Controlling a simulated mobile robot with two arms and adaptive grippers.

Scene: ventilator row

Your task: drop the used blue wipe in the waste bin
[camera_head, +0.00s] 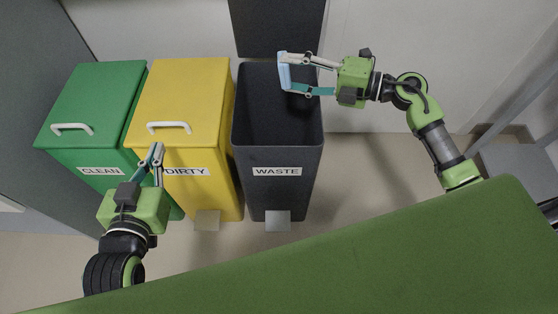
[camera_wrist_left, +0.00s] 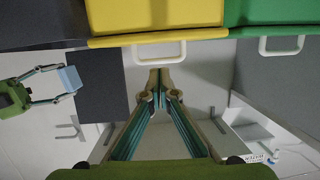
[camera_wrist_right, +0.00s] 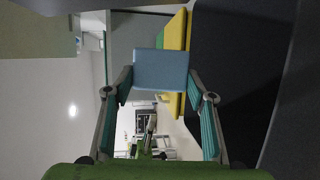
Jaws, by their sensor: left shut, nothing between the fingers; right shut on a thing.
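The used blue wipe (camera_head: 285,72) is a light blue, flat piece held at the fingertips of my right gripper (camera_head: 284,74). In the head view it sits over the upper part of the open waste bin. The wipe fills the space between the fingertips in the right wrist view (camera_wrist_right: 160,70) and also shows in the left wrist view (camera_wrist_left: 69,78). The waste bin (camera_head: 277,196) is dark grey with a white WASTE label, and its dark inside shows. My left gripper (camera_head: 156,150) is shut and empty in front of the yellow bin.
The waste bin's lid (camera_head: 278,28) stands raised behind it. A yellow DIRTY bin (camera_head: 185,100) and a green CLEAN bin (camera_head: 95,105), both lidded with white handles, stand to its left. Pedals (camera_head: 278,221) stick out at the front. Pale floor lies to the right.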

